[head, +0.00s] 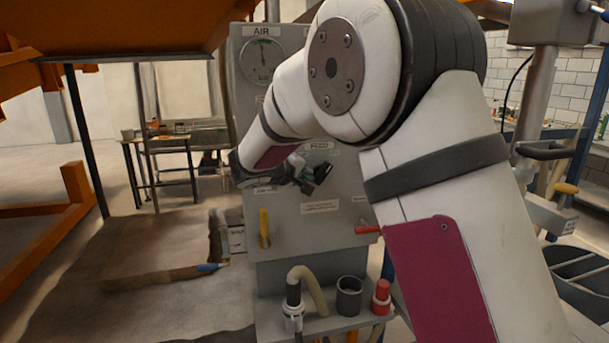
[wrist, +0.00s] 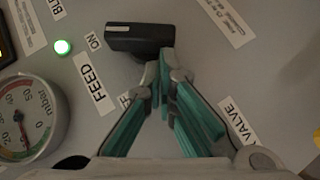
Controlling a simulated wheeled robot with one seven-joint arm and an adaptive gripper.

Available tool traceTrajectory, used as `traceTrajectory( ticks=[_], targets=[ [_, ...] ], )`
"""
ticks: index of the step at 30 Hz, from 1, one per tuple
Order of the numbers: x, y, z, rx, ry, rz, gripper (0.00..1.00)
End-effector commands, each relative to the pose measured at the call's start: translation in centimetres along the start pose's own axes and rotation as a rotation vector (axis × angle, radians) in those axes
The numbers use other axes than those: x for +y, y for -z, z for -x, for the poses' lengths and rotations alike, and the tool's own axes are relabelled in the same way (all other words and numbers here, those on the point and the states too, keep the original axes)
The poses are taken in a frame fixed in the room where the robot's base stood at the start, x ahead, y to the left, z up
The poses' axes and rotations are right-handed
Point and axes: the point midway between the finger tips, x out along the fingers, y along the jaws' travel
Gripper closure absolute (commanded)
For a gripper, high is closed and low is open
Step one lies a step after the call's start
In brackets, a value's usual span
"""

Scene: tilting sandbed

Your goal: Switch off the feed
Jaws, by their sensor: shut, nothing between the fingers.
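The feed switch, a black knob (wrist: 138,38), is on the grey panel (head: 283,215) in the wrist view. A white mark near its left end lies by the ON label (wrist: 94,42). The FEED label (wrist: 90,82) is below it, and a label ending in F is partly hidden by a finger. My gripper (wrist: 166,65) is shut and empty, its tips at the knob's lower right edge; I cannot tell whether they touch. In the head view my gripper (head: 304,172) is in front of the panel, and my arm hides part of the panel.
A lit green lamp (wrist: 63,46) and a mbar gauge (wrist: 25,115) are left of the switch. A VALVE label (wrist: 238,120) is to the right. A yellow lever (head: 264,228) and a red lever (head: 367,230) stick out lower on the panel. The sandbed (head: 130,270) lies left.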

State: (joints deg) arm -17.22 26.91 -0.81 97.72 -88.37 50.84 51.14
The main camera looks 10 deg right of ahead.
Motion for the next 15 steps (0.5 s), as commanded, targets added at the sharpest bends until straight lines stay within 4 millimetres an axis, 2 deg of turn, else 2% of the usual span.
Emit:
traceTrajectory(
  ticks=[15],
  targets=[
    [-0.5,-0.09,-0.15,0.0,-0.063,0.063,1.0]
  ],
)
